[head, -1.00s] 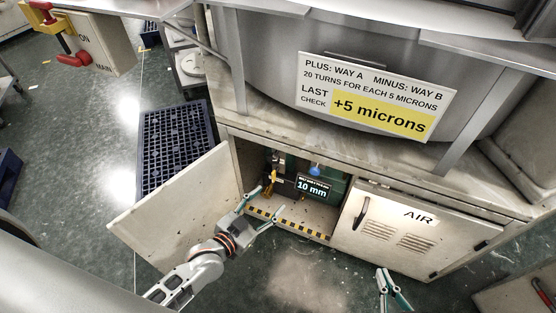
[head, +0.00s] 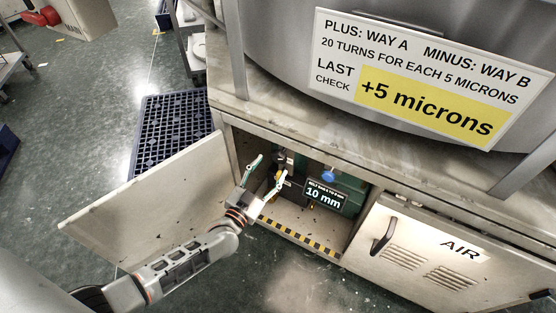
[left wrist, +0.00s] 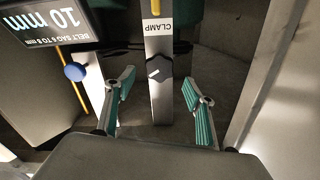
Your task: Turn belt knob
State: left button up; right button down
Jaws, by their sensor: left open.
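My left gripper (head: 270,168) is open and empty, its fingers reaching into the open cabinet. In the left wrist view the open fingers (left wrist: 158,88) lie on either side of a grey post marked CLAMP, with a small dark knob (left wrist: 158,69) on it. The display (head: 323,196) reads 10 mm, belt sag 6 to 8 mm. I cannot tell which knob is the belt knob. My right gripper is out of view.
The cabinet's left door (head: 145,195) stands open beside my left arm. The closed AIR door (head: 435,255) is at the right. A striped strip (head: 300,238) edges the cabinet floor. A sign (head: 425,75) above reads +5 microns. A blue grate (head: 170,130) lies on the floor.

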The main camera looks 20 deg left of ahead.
aim_at(277, 159)
pick_arm(q)
jog(key=w, duration=0.2)
jog(key=w+b, duration=0.1)
jog(key=shift+w+d+f, duration=0.2)
jog(key=shift+d+f, duration=0.05)
jog(key=shift+f, duration=0.1)
jog(key=shift+w+d+r, duration=0.1)
jog(key=shift+w+r, duration=0.1)
jog(key=shift+w, duration=0.45)
jog(key=c, duration=1.1)
